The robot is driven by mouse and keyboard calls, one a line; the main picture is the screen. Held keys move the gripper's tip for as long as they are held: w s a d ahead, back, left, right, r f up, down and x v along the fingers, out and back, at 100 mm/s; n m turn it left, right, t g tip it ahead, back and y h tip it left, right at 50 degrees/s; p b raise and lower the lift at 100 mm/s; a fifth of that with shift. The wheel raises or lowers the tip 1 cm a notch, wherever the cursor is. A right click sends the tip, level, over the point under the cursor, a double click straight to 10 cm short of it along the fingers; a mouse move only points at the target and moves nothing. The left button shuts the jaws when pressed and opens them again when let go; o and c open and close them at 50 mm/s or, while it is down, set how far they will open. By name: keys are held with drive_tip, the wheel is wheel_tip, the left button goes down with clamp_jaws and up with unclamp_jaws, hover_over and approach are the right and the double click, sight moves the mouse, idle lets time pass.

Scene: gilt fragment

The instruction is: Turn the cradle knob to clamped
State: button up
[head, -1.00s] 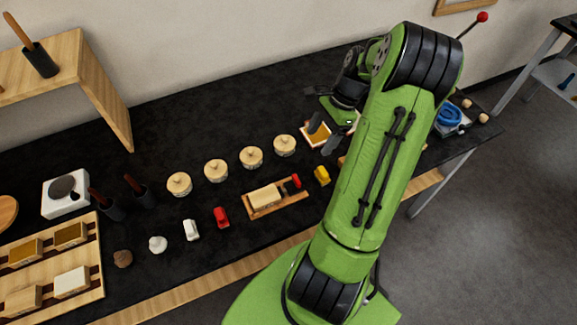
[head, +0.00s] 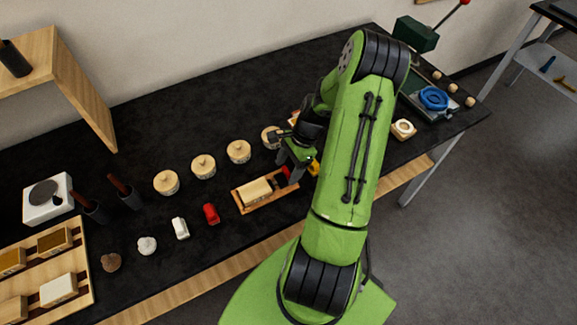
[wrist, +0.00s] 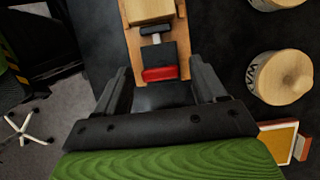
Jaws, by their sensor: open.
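The cradle (head: 241,203) is a narrow wooden tray on the black bench, holding a pale block (head: 256,191). It also shows in the wrist view (wrist: 133,40). Its red knob (wrist: 160,74) sits at the near end in the wrist view, against a black part. The red bar lies across the cradle's length. My gripper (wrist: 162,84) is open, with one finger on each side of the cradle's knob end. The fingers look apart from the knob; the height gap cannot be told. In the head view my gripper (head: 291,163) largely hides the knob end.
Several round lidded pots (head: 239,151) stand behind the cradle. A yellow item (head: 313,168) is close to the right of my gripper. A red item (head: 211,213) and a white one (head: 180,228) stand to the left. An amber-topped block (wrist: 278,138) shows in the wrist view.

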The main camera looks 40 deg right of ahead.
drive_tip(key=c, duration=1.1)
drive_tip(key=shift+o, duration=0.2)
drive_tip(key=shift+n, duration=0.3)
drive_tip(key=n+g, duration=0.1)
drive_tip(key=n, duration=0.2)
drive_tip(key=shift+w+n+g, duration=0.15)
drive_tip(key=shift+n+g, duration=0.15)
drive_tip(key=n, duration=0.2)
drive_tip(key=n+g, duration=0.1)
drive_tip(key=n, duration=0.1)
drive_tip(key=shift+w+n+g, duration=0.15)
drive_tip(key=shift+n+g, duration=0.15)
drive_tip(key=n+g+h+b, duration=0.1)
drive_tip(key=n, duration=0.3)
drive_tip(key=shift+w+a, duration=0.1)
drive_tip(key=shift+a+n+g+h+b, duration=0.1)
drive_tip(key=shift+n+g+h+b, duration=0.25)
drive_tip(key=shift+n, duration=0.85)
drive_tip(key=shift+n+g+h+b, duration=0.1)
drive_tip(key=shift+n+g+h, duration=0.15)
drive_tip(key=shift+n+h, duration=0.65)
drive_tip(key=shift+n+y, duration=0.25)
drive_tip(key=shift+n, duration=0.25)
